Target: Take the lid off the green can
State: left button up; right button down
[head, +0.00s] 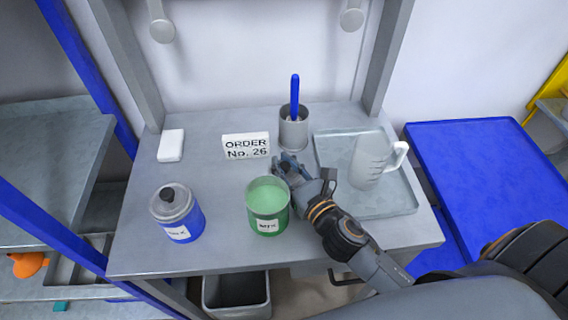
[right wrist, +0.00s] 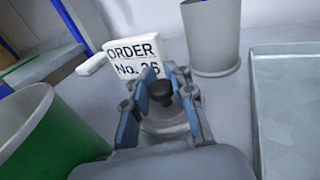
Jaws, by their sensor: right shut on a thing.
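The green can (head: 268,222), labelled "MIX", stands on the grey table with its top open and pale green contents showing. It also shows at the left of the right wrist view (right wrist: 60,130). My right gripper (head: 284,166) is behind and right of the can, in front of the order sign. In the right wrist view my gripper (right wrist: 160,88) is shut on the black knob of a grey lid (right wrist: 165,126). The lid is apart from the can, at or just above the table; I cannot tell which. In the head view my gripper mostly hides it. My left gripper is out of view.
A lidded blue can (head: 184,222) stands at the left. The order sign (head: 246,146), a grey cup (head: 293,132) with a blue-handled tool and a white block (head: 171,146) are behind.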

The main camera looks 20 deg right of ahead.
jog(key=c, duration=1.4)
grip_release()
jog(key=shift+s+f, duration=0.1)
jog(key=shift+f, duration=0.55)
jog(key=shift+r+p, duration=0.35)
jog(key=shift+r, duration=0.05)
jog(key=shift+s+r, duration=0.15)
jog(key=s+b, duration=0.1)
jog(key=s, duration=0.2)
jog(key=s+d+b, duration=0.1)
jog(key=s, duration=0.2)
jog(key=s+r+b, duration=0.1)
jog(key=s, duration=0.3)
jog(key=shift+d, duration=0.35)
jog(key=shift+s+d+r+b, duration=0.15)
jog(key=shift+s+b, duration=0.25)
jog(key=shift+s, duration=0.25)
jog(key=shift+r, duration=0.15)
